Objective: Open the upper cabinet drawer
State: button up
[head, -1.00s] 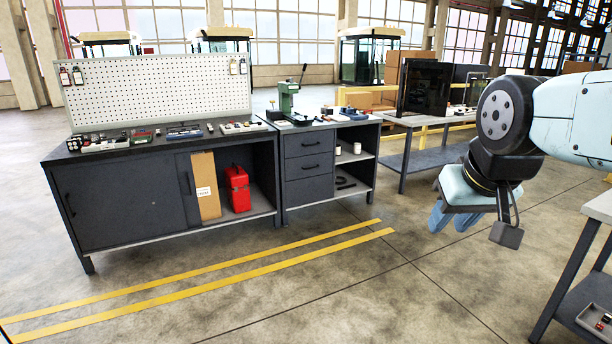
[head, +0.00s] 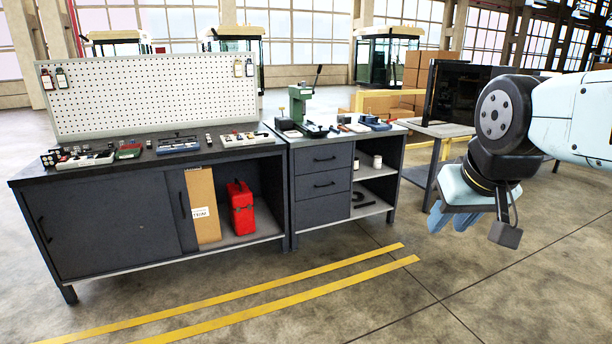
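The cabinet (head: 324,209) is dark grey with a light top and stands right of the long workbench. Its upper drawer (head: 322,160) is shut, with a black bar handle (head: 324,159) across its front. More drawer fronts sit below it, also shut. My gripper (head: 450,221) hangs to the right of the cabinet, nearer to me and well apart from it, with its light blue fingers pointing down. The fingers are seen at an angle and partly overlap, so their opening is unclear. Nothing is visible between them.
The long workbench (head: 110,218) with a pegboard (head: 150,95) stands left of the cabinet. A red can (head: 241,208) and a cardboard box (head: 203,206) sit in its open bay. A green press (head: 303,105) stands on the cabinet top. The floor in front is clear, with yellow lines (head: 290,300).

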aim_at(323, 158)
jog(key=z, duration=0.05)
jog(key=i, duration=3.15)
jog(key=u, duration=0.2)
